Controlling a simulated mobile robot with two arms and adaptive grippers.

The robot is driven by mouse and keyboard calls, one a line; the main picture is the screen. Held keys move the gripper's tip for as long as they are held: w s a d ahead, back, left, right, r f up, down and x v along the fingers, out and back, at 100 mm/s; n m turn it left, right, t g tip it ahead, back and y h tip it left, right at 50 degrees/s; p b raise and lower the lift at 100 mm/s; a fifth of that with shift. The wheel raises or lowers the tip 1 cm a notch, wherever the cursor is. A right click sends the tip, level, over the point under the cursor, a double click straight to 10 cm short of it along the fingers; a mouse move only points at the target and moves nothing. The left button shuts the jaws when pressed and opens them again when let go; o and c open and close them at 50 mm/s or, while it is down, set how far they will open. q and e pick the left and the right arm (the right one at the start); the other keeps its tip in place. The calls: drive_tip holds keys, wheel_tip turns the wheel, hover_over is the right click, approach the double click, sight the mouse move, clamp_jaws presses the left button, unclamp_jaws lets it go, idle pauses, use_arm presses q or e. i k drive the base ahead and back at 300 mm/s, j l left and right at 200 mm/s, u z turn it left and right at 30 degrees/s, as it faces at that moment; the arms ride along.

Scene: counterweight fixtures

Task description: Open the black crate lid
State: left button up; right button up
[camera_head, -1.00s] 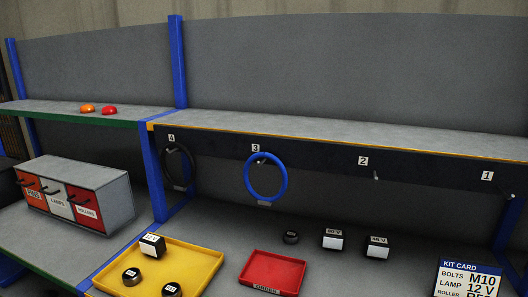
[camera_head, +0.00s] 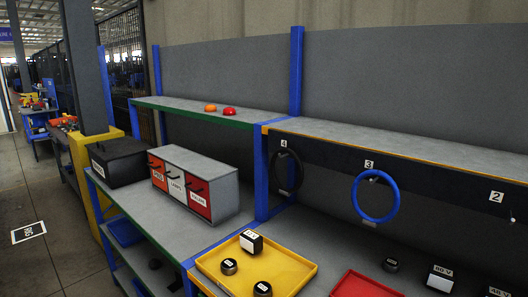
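The black crate (camera_head: 122,163) stands at the left end of the grey bench, left of the drawer unit. Its lid (camera_head: 117,148) looks shut, lying flat on top. A small label is on its front face. Neither of my grippers is in view.
A grey drawer unit (camera_head: 221,168) with red and white fronts stands right beside the crate. A blue post (camera_head: 261,170) divides the bench. A yellow tray (camera_head: 303,269) and a red tray (camera_head: 365,285) lie to the right. Open floor (camera_head: 40,200) is at left, by a yellow-based column (camera_head: 82,185).

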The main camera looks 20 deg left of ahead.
sight(110, 150)
drive_tip(key=u, duration=1.7)
drive_tip(key=i+j+u, duration=0.4)
drive_tip(key=i, duration=0.25)
drive_tip(key=i+j+u, duration=0.1)
drive_tip(key=i, duration=0.75)
drive_tip(key=i+j+u, duration=0.1)
drive_tip(key=i, duration=0.75)
